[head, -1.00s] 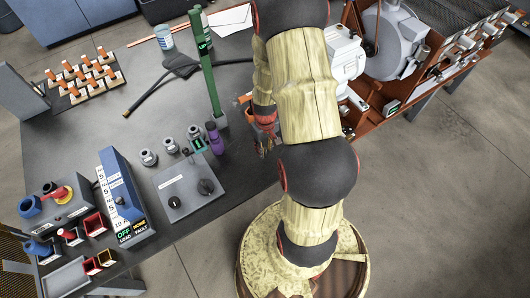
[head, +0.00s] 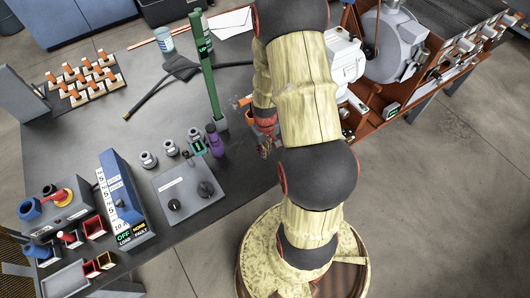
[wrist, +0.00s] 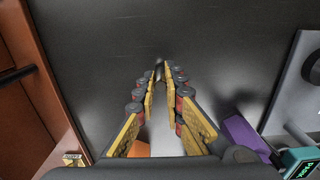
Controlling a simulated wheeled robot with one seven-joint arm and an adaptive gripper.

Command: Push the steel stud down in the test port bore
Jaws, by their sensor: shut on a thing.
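My gripper (wrist: 160,72) points away from the camera in the wrist view, its jaws drawn together at the tips. A small grey metallic thing (wrist: 160,66) shows between the fingertips; I cannot tell for sure that it is the steel stud. In the head view my gripper (head: 265,149) is small and partly hidden by my arm, over the table's right edge near the green post. I cannot make out the test port bore or a stud in it in either view.
A grey box with knobs (head: 183,190) lies nearer. The roaster (head: 388,45) on its orange frame is at the right.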

